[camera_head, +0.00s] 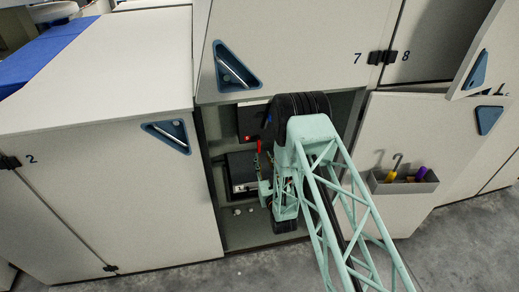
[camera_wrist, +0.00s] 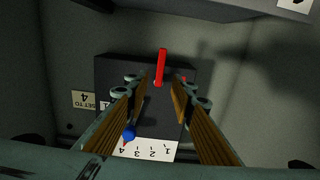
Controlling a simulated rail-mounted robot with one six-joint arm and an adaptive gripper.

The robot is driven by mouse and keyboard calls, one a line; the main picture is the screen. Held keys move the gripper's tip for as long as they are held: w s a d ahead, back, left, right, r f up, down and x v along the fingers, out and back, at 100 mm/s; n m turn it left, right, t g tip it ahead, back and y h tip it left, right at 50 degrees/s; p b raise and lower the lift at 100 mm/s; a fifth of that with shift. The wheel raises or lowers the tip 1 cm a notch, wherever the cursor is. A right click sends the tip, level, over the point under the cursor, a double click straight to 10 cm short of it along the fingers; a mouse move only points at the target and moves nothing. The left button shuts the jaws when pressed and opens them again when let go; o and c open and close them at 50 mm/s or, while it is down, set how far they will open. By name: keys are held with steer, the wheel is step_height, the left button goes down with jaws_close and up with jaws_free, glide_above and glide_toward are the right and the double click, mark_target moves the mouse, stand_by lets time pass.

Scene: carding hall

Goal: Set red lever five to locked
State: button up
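A red lever (camera_wrist: 162,66) stands up from a dark box (camera_wrist: 115,68) inside an open cabinet bay. It also shows in the head view (camera_head: 259,146). No number five or locked mark is readable on it. My gripper (camera_wrist: 158,88) is open, its two ribbed brown fingers apart on either side of the lever's lower end. I cannot tell whether either finger touches it. In the head view my gripper (camera_head: 264,172) reaches into the bay, and my arm hides part of the inside.
A blue knob (camera_wrist: 129,132) sits by the left finger, over a white scale plate (camera_wrist: 158,149) numbered 1 to 4. An open door (camera_head: 400,150) with a tool bin (camera_head: 405,183) stands right of the arm.

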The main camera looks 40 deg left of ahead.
mark_target(259, 146)
steer(key=shift+b+x, duration=0.6)
steer(key=shift+x, duration=3.35)
jaws_close()
